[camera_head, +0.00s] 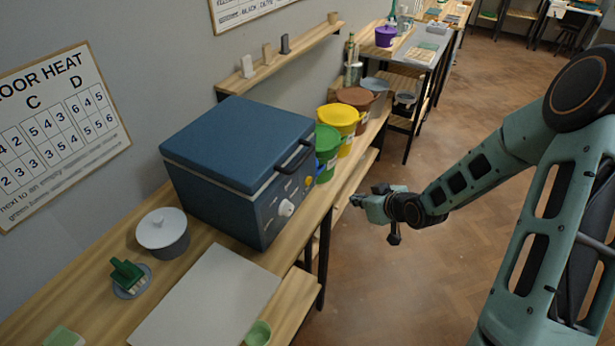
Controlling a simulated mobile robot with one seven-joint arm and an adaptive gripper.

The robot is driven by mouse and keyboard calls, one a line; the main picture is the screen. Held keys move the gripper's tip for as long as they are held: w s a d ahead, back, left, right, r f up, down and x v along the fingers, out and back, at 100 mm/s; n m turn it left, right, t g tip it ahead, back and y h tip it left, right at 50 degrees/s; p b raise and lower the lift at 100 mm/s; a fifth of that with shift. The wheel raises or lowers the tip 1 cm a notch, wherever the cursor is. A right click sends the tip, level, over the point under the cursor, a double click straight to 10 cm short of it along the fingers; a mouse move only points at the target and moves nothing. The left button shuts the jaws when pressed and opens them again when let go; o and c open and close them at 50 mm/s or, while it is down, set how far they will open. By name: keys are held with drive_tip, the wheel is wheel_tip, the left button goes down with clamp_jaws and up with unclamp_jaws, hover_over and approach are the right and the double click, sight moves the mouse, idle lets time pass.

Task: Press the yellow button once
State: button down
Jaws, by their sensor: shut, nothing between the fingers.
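A blue kiln-like box (233,165) with a lid and a dark handle stands on the wooden bench. Its front panel faces right and carries a white knob (286,208), small labels and a small yellow spot (309,184) near its far edge. That spot looks like the yellow button, but it is too small to make out well. My gripper (356,201) is shut and empty. In the picture it is to the right of the panel, apart from it, over the floor side of the bench.
Green (327,150), yellow (339,125) and brown (357,101) tubs stand behind the box. A lidded grey pot (163,232), a green brush (128,273), a pale board (210,300) and a green cup (258,333) are in front. The floor (400,260) right of the bench is clear.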

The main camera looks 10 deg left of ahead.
sight(309, 181)
drive_tip(key=shift+s+a+r+t+y, duration=0.15)
drive_tip(key=shift+a+r+y, duration=0.2)
drive_tip(key=shift+a, duration=0.15)
drive_tip(key=shift+s+a+r+t+y, duration=0.15)
drive_tip(key=shift+a+r+y, duration=0.1)
drive_tip(key=shift+a+y, duration=0.15)
drive_tip(key=shift+a, duration=0.15)
drive_tip(key=w+a, duration=0.1)
drive_tip(key=a, duration=0.1)
drive_tip(key=a+b, duration=0.1)
drive_tip(key=a, duration=0.1)
drive_tip(key=w+a, duration=0.1)
drive_tip(key=a, duration=0.1)
drive_tip(key=shift+w+a+f+b, duration=0.2)
drive_tip(key=shift+w+a+b, duration=0.1)
drive_tip(key=shift+b, duration=0.1)
drive_tip(key=shift+w+a+r, duration=0.15)
drive_tip(key=shift+w+a, duration=0.1)
drive_tip(key=shift+a, duration=0.45)
drive_tip(key=shift+a+b, duration=0.15)
drive_tip(key=shift+b, duration=0.25)
drive_tip(key=shift+w+a, duration=0.15)
drive_tip(key=shift+a, duration=0.1)
